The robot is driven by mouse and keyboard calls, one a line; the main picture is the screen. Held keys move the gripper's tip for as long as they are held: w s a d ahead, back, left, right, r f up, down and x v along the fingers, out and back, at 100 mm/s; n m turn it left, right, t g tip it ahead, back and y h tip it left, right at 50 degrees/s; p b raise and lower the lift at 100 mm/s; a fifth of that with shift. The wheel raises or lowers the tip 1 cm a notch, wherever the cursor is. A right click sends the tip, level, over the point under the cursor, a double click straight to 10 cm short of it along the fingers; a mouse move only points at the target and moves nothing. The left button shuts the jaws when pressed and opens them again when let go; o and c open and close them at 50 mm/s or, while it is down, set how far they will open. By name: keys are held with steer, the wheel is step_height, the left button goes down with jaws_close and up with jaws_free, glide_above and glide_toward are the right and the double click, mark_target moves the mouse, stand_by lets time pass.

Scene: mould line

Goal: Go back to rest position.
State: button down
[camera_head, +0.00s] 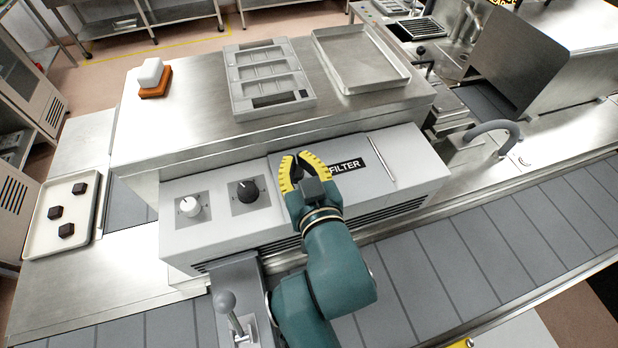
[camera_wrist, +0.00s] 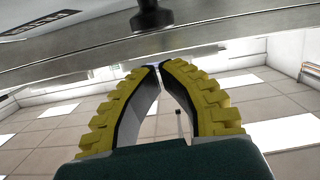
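My gripper (camera_head: 297,156) has yellow ridged fingers with dark inner pads. In the head view it is above the grey control housing (camera_head: 408,160), in front of the FILTER label (camera_head: 348,166) and right of the black dial. In the wrist view the fingertips (camera_wrist: 158,66) come together with nothing visible held between them. My teal arm reaches up to it from the bottom of the head view. I cannot tell how far the gripper is from the housing.
A white dial (camera_head: 189,206) and black dial (camera_head: 246,191) sit on the housing. Behind are a grey mould (camera_head: 238,81), metal tray (camera_head: 402,76) and white-and-orange block (camera_head: 153,87). A tray (camera_head: 36,240) with dark pieces stands left. A lever (camera_head: 226,302) stands near my arm.

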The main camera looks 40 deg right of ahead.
steer(key=r+b+v, duration=0.1)
steer(key=b+v, duration=0.1)
steer(key=v, duration=0.8)
steer(key=shift+r, duration=0.25)
